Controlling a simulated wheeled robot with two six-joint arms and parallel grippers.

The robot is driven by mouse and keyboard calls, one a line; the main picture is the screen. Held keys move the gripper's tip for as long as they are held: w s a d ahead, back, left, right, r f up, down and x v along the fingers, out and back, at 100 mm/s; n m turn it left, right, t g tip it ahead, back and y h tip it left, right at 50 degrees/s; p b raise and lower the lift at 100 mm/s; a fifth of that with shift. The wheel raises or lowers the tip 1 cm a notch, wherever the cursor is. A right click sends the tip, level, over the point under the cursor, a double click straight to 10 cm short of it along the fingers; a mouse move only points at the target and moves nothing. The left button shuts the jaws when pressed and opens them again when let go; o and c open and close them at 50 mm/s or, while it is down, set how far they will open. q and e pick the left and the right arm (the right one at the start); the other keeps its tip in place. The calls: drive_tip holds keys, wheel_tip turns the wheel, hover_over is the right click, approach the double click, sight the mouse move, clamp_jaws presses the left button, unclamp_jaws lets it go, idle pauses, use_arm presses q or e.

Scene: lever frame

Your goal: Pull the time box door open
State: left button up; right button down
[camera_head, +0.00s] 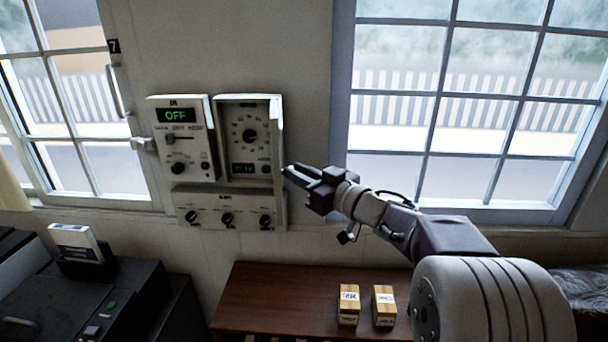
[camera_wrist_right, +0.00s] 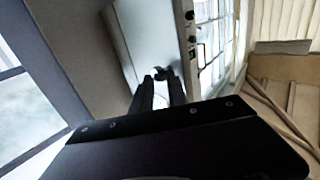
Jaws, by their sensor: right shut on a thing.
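The time box (camera_head: 248,140) is on the wall, a white-framed grey panel with a round dial and a small green display. Its door (camera_head: 280,155) stands out from the right side, seen nearly edge-on, so the dial is uncovered. In the right wrist view the door (camera_wrist_right: 140,40) is a pale panel with a small dark handle (camera_wrist_right: 161,72) near its lower edge. My right gripper (camera_head: 287,171) is at the door's right side, its fingertips (camera_wrist_right: 160,78) shut on the handle. My left gripper is not in view.
A box with an OFF display (camera_head: 176,116) adjoins on the left, and a three-knob panel (camera_head: 228,208) is below. Windows flank the boxes. A brown table (camera_head: 270,290) below carries two small wooden blocks (camera_head: 348,305). A dark machine (camera_head: 100,300) stands at lower left.

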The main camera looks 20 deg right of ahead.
drive_tip(key=shift+w+r, duration=0.1)
drive_tip(key=shift+r, duration=0.25)
drive_tip(key=c, duration=1.5)
unclamp_jaws()
drive_tip(key=shift+w, duration=0.1)
drive_tip(key=shift+o, duration=1.3)
drive_tip(key=shift+w+f, duration=0.2)
drive_tip(key=shift+w, duration=0.25)
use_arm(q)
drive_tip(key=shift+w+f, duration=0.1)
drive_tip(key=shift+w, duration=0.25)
use_arm(e)
drive_tip(key=shift+s+f, duration=0.1)
drive_tip(key=shift+f, duration=0.1)
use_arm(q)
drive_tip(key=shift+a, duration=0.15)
use_arm(e)
drive_tip(key=shift+f, duration=0.1)
